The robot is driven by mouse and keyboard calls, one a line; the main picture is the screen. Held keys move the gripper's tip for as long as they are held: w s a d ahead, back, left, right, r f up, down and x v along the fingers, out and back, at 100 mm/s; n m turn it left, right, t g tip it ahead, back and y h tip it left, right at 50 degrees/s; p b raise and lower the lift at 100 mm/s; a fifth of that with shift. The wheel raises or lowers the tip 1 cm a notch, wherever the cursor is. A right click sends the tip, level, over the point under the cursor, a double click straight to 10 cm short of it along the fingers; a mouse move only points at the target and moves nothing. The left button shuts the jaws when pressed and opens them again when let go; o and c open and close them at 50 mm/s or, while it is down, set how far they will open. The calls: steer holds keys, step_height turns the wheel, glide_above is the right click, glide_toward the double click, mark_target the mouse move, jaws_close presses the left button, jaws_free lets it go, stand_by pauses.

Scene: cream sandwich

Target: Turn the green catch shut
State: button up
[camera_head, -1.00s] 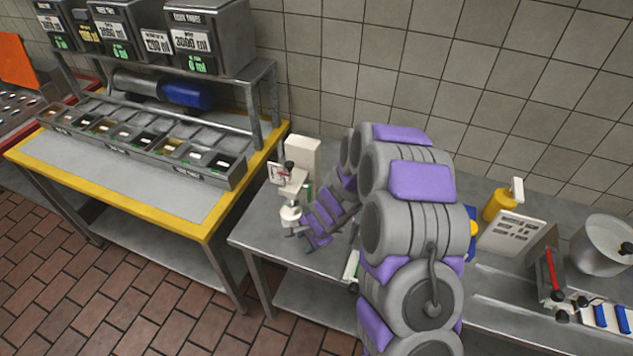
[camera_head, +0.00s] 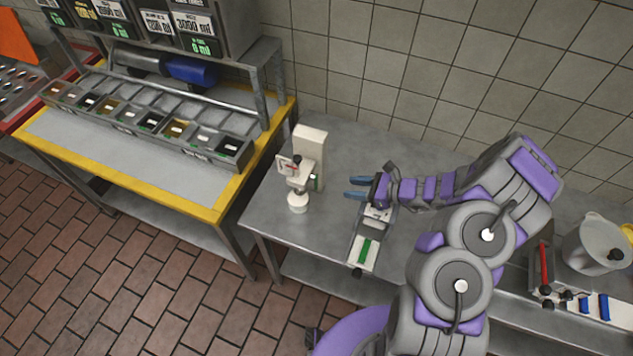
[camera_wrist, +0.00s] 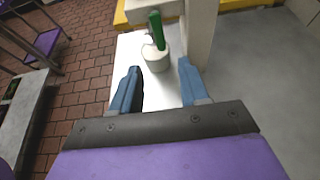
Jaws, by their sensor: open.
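A white machine (camera_head: 309,150) stands upright on the steel counter. A green catch (camera_wrist: 156,30) shows on it in the wrist view, upright in front of a white round part (camera_wrist: 155,58). In the head view a small green patch (camera_head: 316,182) shows on the machine's right side. My gripper (camera_head: 355,187) is right of the machine, with its blue fingers pointing at it. In the wrist view my gripper (camera_wrist: 159,72) is open and empty. The catch lies beyond the fingertips, roughly between them, and is not touched.
A tray with a green strip (camera_head: 366,250) lies on the counter below my gripper. A yellow-edged table (camera_head: 228,190) with topping bins stands at left. A pot (camera_head: 590,248) and a red-handled tool (camera_head: 546,270) are at right. Bare counter (camera_head: 265,205) lies left of the machine.

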mark_target(317, 184)
steer(key=x, duration=1.4)
steer(key=shift+r, duration=0.1)
steer(key=shift+d, duration=0.1)
steer(key=shift+c, duration=0.4)
jaws_close()
